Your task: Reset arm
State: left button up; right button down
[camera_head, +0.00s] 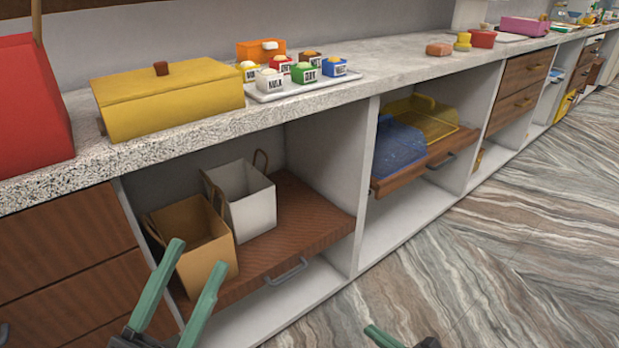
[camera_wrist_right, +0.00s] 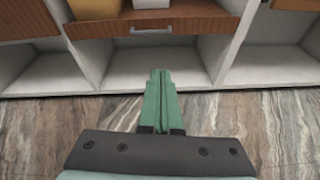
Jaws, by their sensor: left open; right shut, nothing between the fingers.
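My left gripper (camera_head: 178,283) shows at the bottom left of the head view. Its two green fingers are spread apart with nothing between them, in front of the tan paper bag and the pull-out shelf. My right gripper (camera_head: 382,338) only just enters the bottom edge of the head view, over the floor. In the right wrist view my right gripper (camera_wrist_right: 159,75) has its green fingers pressed together and empty, pointing toward an open lower compartment.
A tan bag (camera_head: 190,245) and a white bag (camera_head: 247,205) stand on a pulled-out wooden shelf (camera_head: 300,232). Blue (camera_head: 398,150) and yellow (camera_head: 425,118) covers sit on another shelf. A yellow box (camera_head: 170,100) and a tray of cups (camera_head: 300,88) are on the counter. The floor (camera_head: 500,240) is clear.

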pick_arm(q)
jog(key=w+a+f+n+g+y+p, duration=0.3)
jog(key=w+f+n+g+y+p, duration=0.45)
jog(key=p, duration=0.75)
pick_arm(e)
jog(key=s+d+r+m+t+h, duration=0.1)
jog(key=s+r+m+h, duration=0.1)
jog(key=r+m, duration=0.75)
jog(key=s+r+m+t+h, duration=0.1)
jog(key=s+r+m+h, duration=0.15)
jog(key=r+m, duration=0.7)
pick_arm(q)
jog(key=s+a+f+n+g+y+p, duration=0.1)
jog(key=s+f+g+y+p, duration=0.3)
jog(key=s+p, duration=0.6)
jog(key=a+f+g+p, duration=0.1)
jog(key=p, duration=0.3)
jog(key=shift+a+f+p, duration=0.15)
jog(key=shift+f+p, duration=0.15)
jog(key=shift+p, duration=0.1)
pick_arm(e)
jog(key=s+r+m+g+h, duration=0.1)
jog(key=s+r+m+g, duration=0.1)
jog(key=s+m, duration=0.4)
jog(key=s+d+r+m+g+h, duration=0.1)
jog(key=s+m, duration=0.5)
jog(key=m, duration=0.9)
notch_tip(320, 180, up, 3)
jog(key=shift+f+g, duration=0.15)
jog(key=shift+g, duration=0.65)
